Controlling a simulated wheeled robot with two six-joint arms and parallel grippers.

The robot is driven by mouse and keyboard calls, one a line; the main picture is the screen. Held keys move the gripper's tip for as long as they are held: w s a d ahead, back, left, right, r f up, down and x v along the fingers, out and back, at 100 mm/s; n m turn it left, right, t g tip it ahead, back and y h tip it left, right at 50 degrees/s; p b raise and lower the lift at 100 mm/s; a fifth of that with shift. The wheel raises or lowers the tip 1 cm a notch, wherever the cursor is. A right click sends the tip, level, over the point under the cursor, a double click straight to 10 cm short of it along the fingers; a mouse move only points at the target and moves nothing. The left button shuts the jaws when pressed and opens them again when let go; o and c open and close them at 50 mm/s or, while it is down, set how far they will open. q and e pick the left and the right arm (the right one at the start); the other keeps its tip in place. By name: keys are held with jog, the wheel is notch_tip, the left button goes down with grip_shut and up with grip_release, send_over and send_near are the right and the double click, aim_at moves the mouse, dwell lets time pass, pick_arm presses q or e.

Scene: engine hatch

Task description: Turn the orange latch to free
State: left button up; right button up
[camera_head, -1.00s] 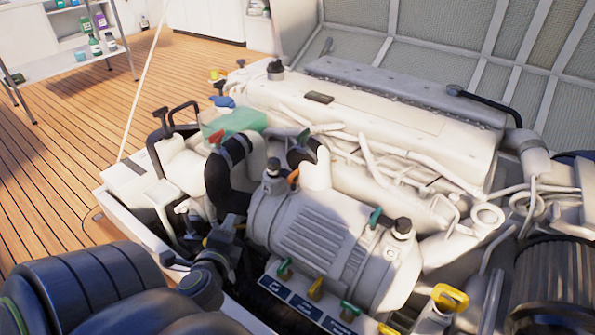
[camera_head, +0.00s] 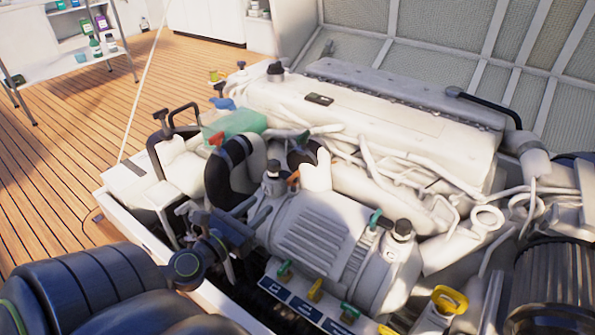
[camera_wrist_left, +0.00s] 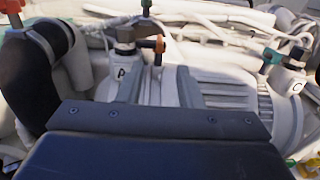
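My right gripper is not in view.
A red-handled valve (camera_head: 216,138) sits on the dark hose (camera_head: 222,170) to the left. A black-capped fitting (camera_head: 272,170) stands close to the latch. Green and yellow handles (camera_head: 316,290) line the front panel.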

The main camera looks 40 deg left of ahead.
aim_at(298, 171)
pick_arm(q)
jog(key=w, duration=0.5)
jog(key=w+a+p, duration=0.1)
jog(key=w, duration=1)
jog(key=shift+w+a, duration=0.1)
jog(key=shift+a, duration=0.3)
jog(key=shift+c, duration=0.3)
grip_shut()
